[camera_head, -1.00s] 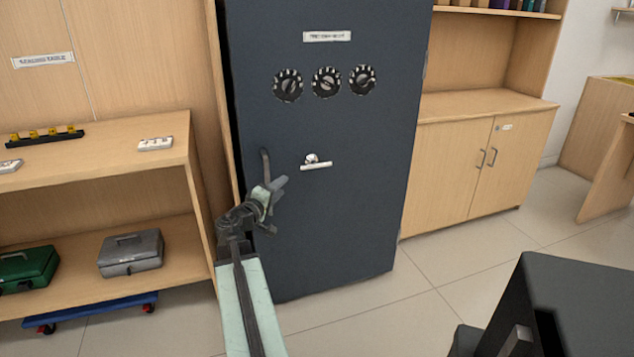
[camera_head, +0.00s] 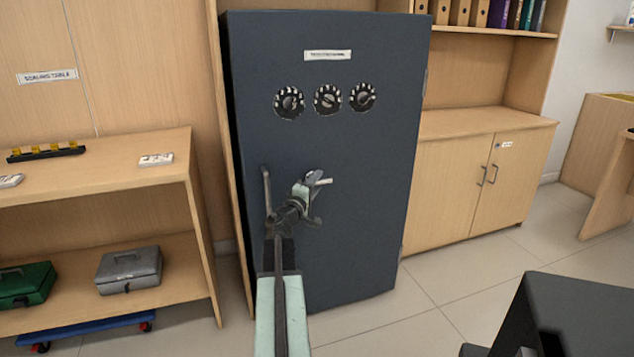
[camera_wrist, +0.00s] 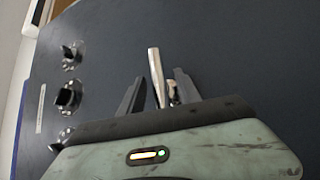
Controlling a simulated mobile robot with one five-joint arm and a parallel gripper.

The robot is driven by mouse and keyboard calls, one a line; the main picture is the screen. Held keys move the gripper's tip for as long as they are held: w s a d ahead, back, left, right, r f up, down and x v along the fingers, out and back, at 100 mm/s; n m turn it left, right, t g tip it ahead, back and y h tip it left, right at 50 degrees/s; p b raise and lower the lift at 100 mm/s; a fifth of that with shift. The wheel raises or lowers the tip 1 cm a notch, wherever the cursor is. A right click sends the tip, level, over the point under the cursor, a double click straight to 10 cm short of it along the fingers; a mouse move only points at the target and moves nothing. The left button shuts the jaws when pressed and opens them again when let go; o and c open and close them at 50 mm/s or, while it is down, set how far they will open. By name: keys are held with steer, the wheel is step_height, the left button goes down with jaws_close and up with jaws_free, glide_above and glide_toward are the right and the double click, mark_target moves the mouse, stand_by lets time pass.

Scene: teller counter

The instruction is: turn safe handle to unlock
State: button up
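The dark blue-grey safe (camera_head: 360,235) stands upright with its door facing me. Its silver lever handle shows in the head view (camera_head: 321,182), partly hidden behind my gripper (camera_head: 312,198). In the wrist view the handle (camera_wrist: 156,75) lies between the two dark fingers of my gripper (camera_wrist: 158,90). The fingers are apart, with a gap on both sides of the bar, so my gripper is open around the handle. The handle's hub is partly hidden by the right finger and gripper body.
Three black dials (camera_head: 328,99) sit in a row above the handle. A vertical pull bar (camera_head: 267,190) is on the door's left side, close to my arm. A shelf (camera_head: 120,180) stands left, a cabinet (camera_head: 465,185) right. A black block (camera_head: 580,310) is at bottom right.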

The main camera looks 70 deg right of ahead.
jaws_close()
steer(key=shift+d, duration=0.1)
steer(key=m+y+p, duration=0.1)
steer(key=p, duration=0.2)
steer(key=shift+r, duration=0.35)
steer(key=m+y+p, duration=0.2)
steer(key=p, duration=0.3)
steer(key=shift+r+m+y+p, duration=0.1)
steer(key=shift+m+y+p, duration=0.2)
steer(key=m+t+y+p, duration=0.1)
steer(key=y+p, duration=0.1)
steer(key=p, duration=0.2)
steer(key=shift+m+t, duration=0.3)
steer(key=shift+m, duration=0.1)
steer(key=shift+w+f+m+t+y+p, duration=0.1)
steer(key=shift+f+m+t+y+p, duration=0.15)
steer(key=shift+m+t+y+p, duration=0.45)
steer(key=shift+f+m+y+p, duration=0.15)
steer(key=shift+y+p, duration=0.35)
steer(key=shift+p, duration=0.55)
steer(key=shift+a+f, duration=0.1)
steer(key=shift+a, duration=0.1)
jaws_free()
